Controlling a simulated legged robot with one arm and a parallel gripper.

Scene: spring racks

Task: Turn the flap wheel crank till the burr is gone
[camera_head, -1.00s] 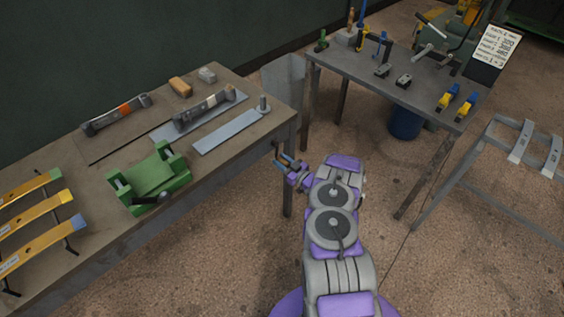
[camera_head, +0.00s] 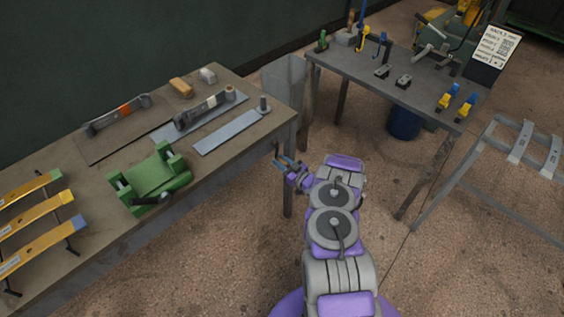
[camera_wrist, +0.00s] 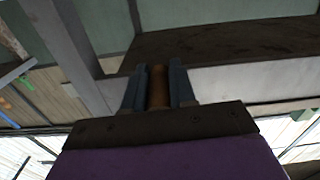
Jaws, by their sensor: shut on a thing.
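My gripper (camera_head: 283,163) is at the right end of the wooden bench, beside its front corner. In the wrist view its two blue-grey fingers (camera_wrist: 159,88) are shut on a brown cylindrical handle (camera_wrist: 158,86), which looks like the crank's grip. The rest of the crank cannot be made out. On the bench, a small tan roller (camera_head: 230,93), possibly the flap wheel, is at the right end of a dark grey bar-like fixture (camera_head: 196,114) on a grey plate. I cannot make out any burr.
The wooden bench (camera_head: 60,140) also holds a green vise-like fixture (camera_head: 150,178), yellow curved springs (camera_head: 35,222), another dark bar (camera_head: 117,115) and a grey strip (camera_head: 225,134). A grey table (camera_head: 340,66) stands behind. A metal rack (camera_head: 470,152) is at right.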

